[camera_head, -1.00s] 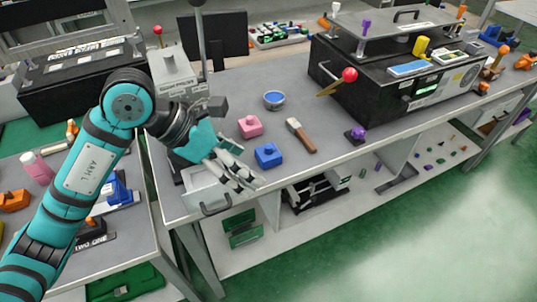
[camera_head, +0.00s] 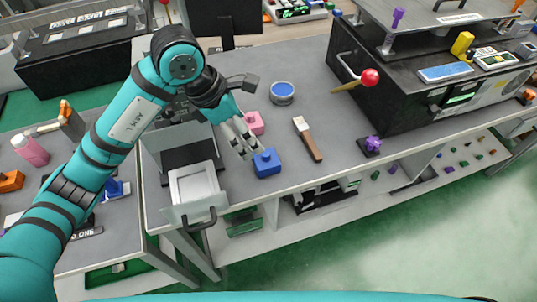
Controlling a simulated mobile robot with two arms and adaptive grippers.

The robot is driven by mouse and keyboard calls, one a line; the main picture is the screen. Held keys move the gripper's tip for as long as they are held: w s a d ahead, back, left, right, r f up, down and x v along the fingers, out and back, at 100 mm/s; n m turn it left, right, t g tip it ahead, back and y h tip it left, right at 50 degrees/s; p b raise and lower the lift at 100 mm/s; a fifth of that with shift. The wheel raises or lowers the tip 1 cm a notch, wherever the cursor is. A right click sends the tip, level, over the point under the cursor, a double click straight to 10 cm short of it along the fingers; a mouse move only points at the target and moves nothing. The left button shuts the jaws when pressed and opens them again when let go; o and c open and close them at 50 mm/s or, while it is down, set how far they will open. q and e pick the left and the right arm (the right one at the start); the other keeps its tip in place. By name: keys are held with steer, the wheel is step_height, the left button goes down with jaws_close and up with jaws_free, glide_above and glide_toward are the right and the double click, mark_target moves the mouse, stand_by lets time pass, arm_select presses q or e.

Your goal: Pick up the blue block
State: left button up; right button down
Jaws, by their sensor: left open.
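The blue block (camera_head: 267,163), with a small knob on top, sits on the grey bench near its front edge. My left gripper (camera_head: 247,150) is open just to the left of and slightly above the blue block, its fingers pointing down toward it. I see no clear contact between the fingers and the block. The gripper is empty. My right gripper does not show.
A pink block (camera_head: 254,123) stands behind the gripper. A brown-handled brush (camera_head: 308,139) and a blue round dish (camera_head: 282,92) lie nearby. A black box with a red-knobbed lever (camera_head: 369,78) stands to the right.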

mark_target(262, 154)
arm_select(q)
steer(key=p+x, duration=0.1)
steer(key=x, duration=0.4)
steer(key=shift+s+d+f, duration=0.15)
steer(key=shift+f, duration=0.1)
steer(key=x, duration=0.3)
steer(key=shift+p, duration=0.35)
steer(key=p+x, duration=0.1)
steer(key=x, duration=0.2)
steer(key=shift+d+f, duration=0.1)
steer(key=shift+f, duration=0.15)
steer(key=shift+d+f, duration=0.1)
steer(key=shift+f, duration=0.35)
steer(key=c, duration=1.3)
steer(key=shift+c, duration=0.8)
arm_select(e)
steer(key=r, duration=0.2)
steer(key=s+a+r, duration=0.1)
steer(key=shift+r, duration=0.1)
